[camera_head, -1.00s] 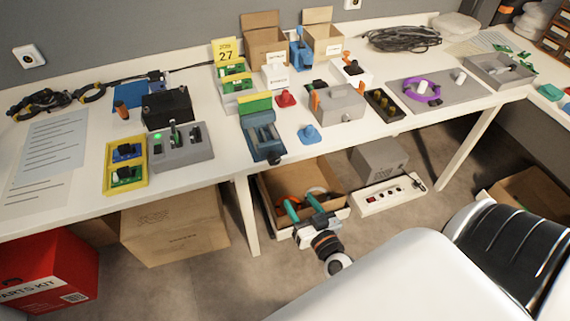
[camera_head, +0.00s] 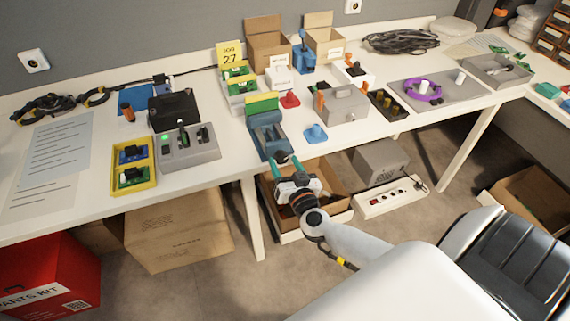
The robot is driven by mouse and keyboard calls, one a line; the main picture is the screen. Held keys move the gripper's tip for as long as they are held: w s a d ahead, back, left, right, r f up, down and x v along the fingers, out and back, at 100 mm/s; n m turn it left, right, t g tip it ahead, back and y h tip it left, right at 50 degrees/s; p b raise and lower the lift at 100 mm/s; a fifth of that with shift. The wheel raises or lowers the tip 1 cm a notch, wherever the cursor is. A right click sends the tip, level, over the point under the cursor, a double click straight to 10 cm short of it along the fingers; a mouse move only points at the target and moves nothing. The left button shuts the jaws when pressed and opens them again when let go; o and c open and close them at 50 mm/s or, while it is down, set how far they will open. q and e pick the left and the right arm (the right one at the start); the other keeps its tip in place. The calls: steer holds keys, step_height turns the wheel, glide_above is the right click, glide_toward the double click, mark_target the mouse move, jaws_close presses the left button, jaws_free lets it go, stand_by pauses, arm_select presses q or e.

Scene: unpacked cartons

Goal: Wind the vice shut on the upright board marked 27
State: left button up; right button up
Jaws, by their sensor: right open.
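The blue vice (camera_head: 267,138) stands at the front edge of the white table, left of centre. A green board with a yellow top (camera_head: 262,103) stands upright at its back end; I cannot read a number on it. A yellow card marked 27 (camera_head: 230,56) stands farther back, behind other green boards (camera_head: 240,84) in a light holder. My right gripper (camera_head: 285,164) is open at the vice's front end, with its teal fingers pointing at the vice. The vice's dark handle (camera_head: 281,157) shows between or just behind the fingertips; I cannot tell whether they touch. My left gripper is not in view.
A blue knob-topped piece (camera_head: 315,133) and a red one (camera_head: 289,99) stand right of the vice. A grey box with a handle (camera_head: 342,104) is farther right. A grey switch unit (camera_head: 189,147) is to the left. An open carton (camera_head: 331,187) stands below the table edge.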

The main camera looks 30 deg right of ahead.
steer(key=shift+w, duration=0.3)
steer(key=c, duration=1)
steer(key=shift+o, duration=0.2)
